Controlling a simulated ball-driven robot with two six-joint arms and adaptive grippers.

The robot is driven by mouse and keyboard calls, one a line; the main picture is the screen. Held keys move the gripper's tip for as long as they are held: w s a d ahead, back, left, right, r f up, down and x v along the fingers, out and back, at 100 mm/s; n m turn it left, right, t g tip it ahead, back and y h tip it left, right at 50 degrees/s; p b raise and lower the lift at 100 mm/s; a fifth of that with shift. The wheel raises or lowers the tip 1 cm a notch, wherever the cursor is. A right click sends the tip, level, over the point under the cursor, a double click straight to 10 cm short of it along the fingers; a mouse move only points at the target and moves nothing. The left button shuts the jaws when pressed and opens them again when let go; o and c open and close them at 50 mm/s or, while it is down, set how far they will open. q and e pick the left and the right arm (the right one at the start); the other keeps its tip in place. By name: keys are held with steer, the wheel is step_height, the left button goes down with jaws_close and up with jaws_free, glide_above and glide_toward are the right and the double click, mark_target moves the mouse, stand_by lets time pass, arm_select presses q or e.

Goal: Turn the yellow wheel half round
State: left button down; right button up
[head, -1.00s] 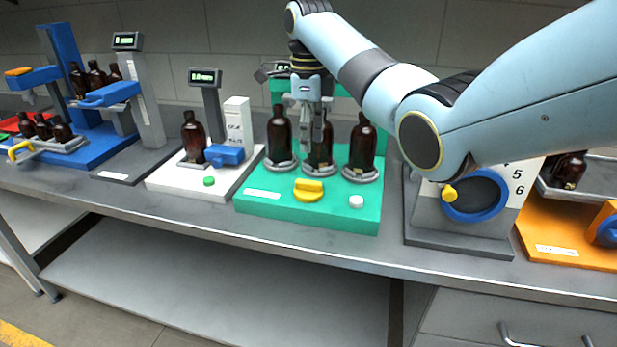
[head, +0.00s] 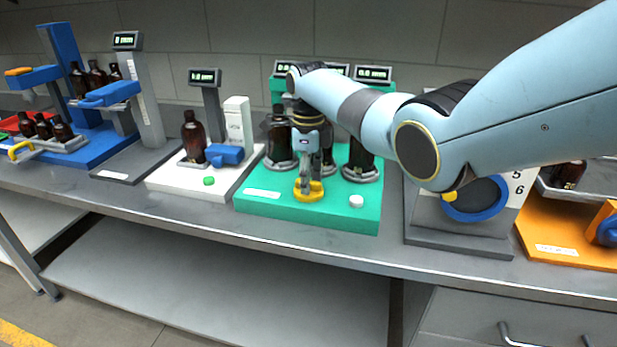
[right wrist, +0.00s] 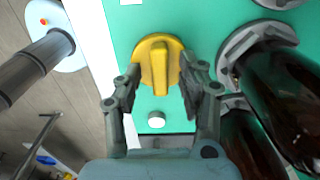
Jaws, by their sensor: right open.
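The yellow wheel (head: 315,193) lies flat at the front of the green station (head: 268,204). In the right wrist view the wheel (right wrist: 172,48) is a round disc with a raised bar grip across its middle. My right gripper (head: 308,190) points down over the wheel. Its open fingers (right wrist: 160,82) stand on either side of the near end of the bar, with a gap on each side. I cannot tell how far above the disc the fingertips are. My left gripper is not in view.
Amber bottles (head: 361,155) stand in grey holders just behind the wheel, close to my right gripper. A white button (head: 356,201) is right of the wheel. A white station with a blue part (head: 225,155) is to the left. A blue-ringed dial (head: 474,210) is to the right.

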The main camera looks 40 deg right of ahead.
jaws_close()
stand_by(0.3)
